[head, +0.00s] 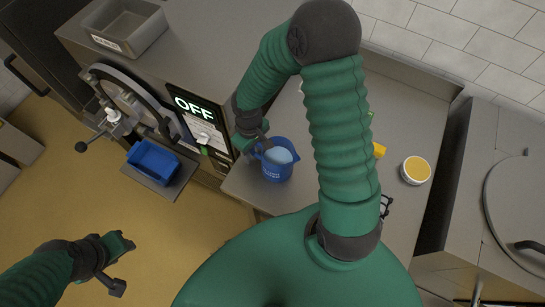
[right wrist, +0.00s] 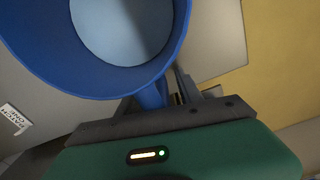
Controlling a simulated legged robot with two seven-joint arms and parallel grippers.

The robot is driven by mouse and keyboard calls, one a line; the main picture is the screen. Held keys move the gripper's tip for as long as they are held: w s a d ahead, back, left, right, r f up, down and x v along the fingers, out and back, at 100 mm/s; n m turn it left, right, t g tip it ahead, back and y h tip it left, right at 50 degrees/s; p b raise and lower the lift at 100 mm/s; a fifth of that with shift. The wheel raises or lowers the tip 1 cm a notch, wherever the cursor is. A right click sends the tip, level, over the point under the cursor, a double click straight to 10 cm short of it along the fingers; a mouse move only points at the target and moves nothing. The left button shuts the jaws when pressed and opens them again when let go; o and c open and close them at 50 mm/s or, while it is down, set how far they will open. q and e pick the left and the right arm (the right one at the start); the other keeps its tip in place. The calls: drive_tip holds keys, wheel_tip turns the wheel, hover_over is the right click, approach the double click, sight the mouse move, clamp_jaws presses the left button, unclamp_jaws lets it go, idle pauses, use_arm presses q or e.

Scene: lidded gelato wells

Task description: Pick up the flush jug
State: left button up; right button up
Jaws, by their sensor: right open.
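The blue flush jug (head: 272,172) stands upright on the steel counter in the head view, with pale blue liquid inside and small light lettering on its front. My right gripper (head: 251,147) is open at the jug's left side, close to its handle. In the right wrist view the jug (right wrist: 110,82) fills the upper left, and its handle (right wrist: 152,95) comes down toward the open jaws (right wrist: 180,100). Whether the fingers touch the handle is hard to tell. My left gripper (head: 120,264) is open and empty, above the yellow floor and away from the counter.
A machine with an OFF display (head: 194,107) and a blue tray (head: 153,162) stand left of the jug. A steel pan (head: 127,27) sits at the back left. A white tub with yellow contents (head: 415,170) stands at the right. My right arm covers part of the counter.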

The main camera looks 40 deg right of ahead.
clamp_jaws()
idle(1.4)
